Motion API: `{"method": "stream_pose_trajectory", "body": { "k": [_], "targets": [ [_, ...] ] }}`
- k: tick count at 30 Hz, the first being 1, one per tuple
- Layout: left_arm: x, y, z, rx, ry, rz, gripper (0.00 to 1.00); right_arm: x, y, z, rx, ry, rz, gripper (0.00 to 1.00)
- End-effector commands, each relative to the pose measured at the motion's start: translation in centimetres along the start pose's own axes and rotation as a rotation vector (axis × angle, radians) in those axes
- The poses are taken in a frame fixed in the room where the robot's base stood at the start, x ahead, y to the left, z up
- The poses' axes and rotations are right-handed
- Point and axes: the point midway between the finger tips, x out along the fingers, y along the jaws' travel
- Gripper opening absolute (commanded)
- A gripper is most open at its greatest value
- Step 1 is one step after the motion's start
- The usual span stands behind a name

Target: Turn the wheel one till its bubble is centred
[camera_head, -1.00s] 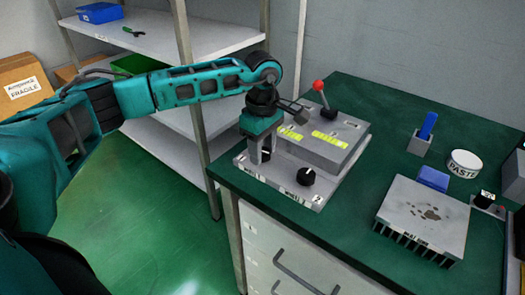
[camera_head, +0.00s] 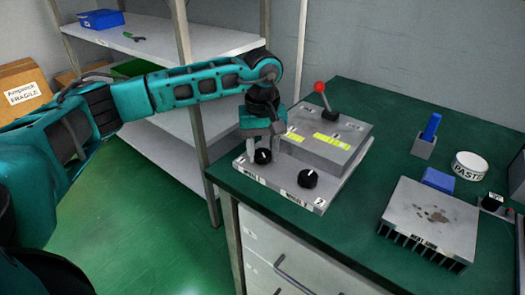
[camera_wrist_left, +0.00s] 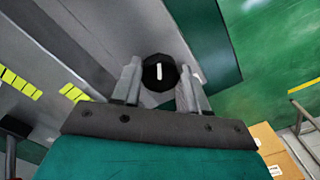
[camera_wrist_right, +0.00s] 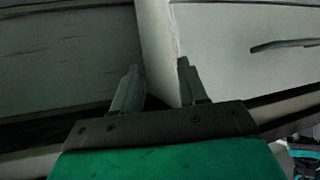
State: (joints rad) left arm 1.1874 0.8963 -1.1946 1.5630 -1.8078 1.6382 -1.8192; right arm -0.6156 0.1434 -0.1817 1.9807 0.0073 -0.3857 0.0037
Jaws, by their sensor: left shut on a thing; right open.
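The wheel one knob (camera_head: 262,157) is black with a white mark. It sits at the left of the grey panel's front plate (camera_head: 283,182). My left gripper (camera_head: 264,148) reaches down over it and is shut on it. In the left wrist view the knob (camera_wrist_left: 159,74) is between the two fingers, its white mark showing. Two yellow-green level strips are on the raised box: the left one (camera_head: 295,137) is partly hidden by the gripper, and the right one (camera_head: 331,141) is clear. Their bubbles are too small to make out. My right gripper (camera_wrist_right: 158,84) is open and empty before pale drawer fronts.
The black wheel two knob (camera_head: 307,179) is right of wheel one. A red-topped lever (camera_head: 320,88) stands behind. A finned metal block (camera_head: 430,220), a paste tin (camera_head: 469,165) and a blue-handled item in a holder (camera_head: 424,144) stand on the green bench at right.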

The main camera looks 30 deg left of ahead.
Motion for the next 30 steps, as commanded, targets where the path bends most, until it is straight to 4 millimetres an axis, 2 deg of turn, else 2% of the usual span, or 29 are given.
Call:
{"method": "stream_pose_trajectory", "body": {
  "k": [19,20,27,30],
  "targets": [
    [-0.12,0.04,0.0,0.052,0.0,0.003,0.13,0.04,0.11,-0.18,-0.005,0.006,0.0,0.43],
    [-0.12,0.04,0.0,0.052,0.0,0.003,0.45,0.04,0.11,-0.18,-0.005,0.006,0.0,0.43],
    [-0.07,0.02,-0.01,0.052,0.0,0.001,0.68,0.05,0.12,-0.2,-0.005,0.006,0.0,0.43],
    [-0.04,0.01,0.0,0.052,0.0,0.001,0.69,0.05,0.13,-0.2,-0.005,0.007,0.0,0.43]
  ]
}}
